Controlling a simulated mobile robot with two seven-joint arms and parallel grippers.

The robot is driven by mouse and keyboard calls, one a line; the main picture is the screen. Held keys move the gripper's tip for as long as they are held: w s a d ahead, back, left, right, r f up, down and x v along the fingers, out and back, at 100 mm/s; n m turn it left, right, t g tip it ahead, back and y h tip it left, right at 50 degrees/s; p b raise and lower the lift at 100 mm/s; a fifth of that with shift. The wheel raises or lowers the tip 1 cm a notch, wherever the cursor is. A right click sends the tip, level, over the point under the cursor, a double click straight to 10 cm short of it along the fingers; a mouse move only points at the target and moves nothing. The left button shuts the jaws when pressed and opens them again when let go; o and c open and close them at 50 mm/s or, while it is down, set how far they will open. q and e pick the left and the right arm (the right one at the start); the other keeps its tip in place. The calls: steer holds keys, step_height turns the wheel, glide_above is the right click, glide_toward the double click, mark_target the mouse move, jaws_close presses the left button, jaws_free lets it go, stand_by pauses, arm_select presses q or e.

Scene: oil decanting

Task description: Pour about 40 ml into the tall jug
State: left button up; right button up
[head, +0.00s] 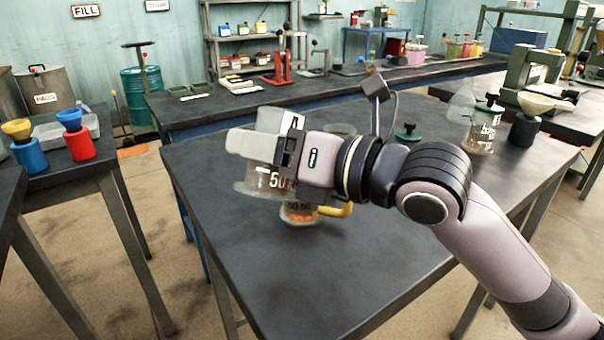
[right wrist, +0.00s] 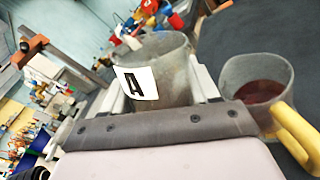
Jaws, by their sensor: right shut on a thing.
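The beaker looks close to upright. In the right wrist view the beaker (right wrist: 178,80) sits between the fingers and bears a white label "A"; its contents are unclear. A clear jug (head: 300,214) with a yellow handle stands just below and right of the beaker, with orange-red liquid in it. It also shows in the right wrist view (right wrist: 238,74). I cannot tell whether beaker and jug touch. My left gripper is out of view.
The table's front is clear.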

steer(key=shift+s+a+f+n, duration=0.2)
steer(key=shift+s+n, duration=0.1)
steer(key=shift+n, duration=0.4)
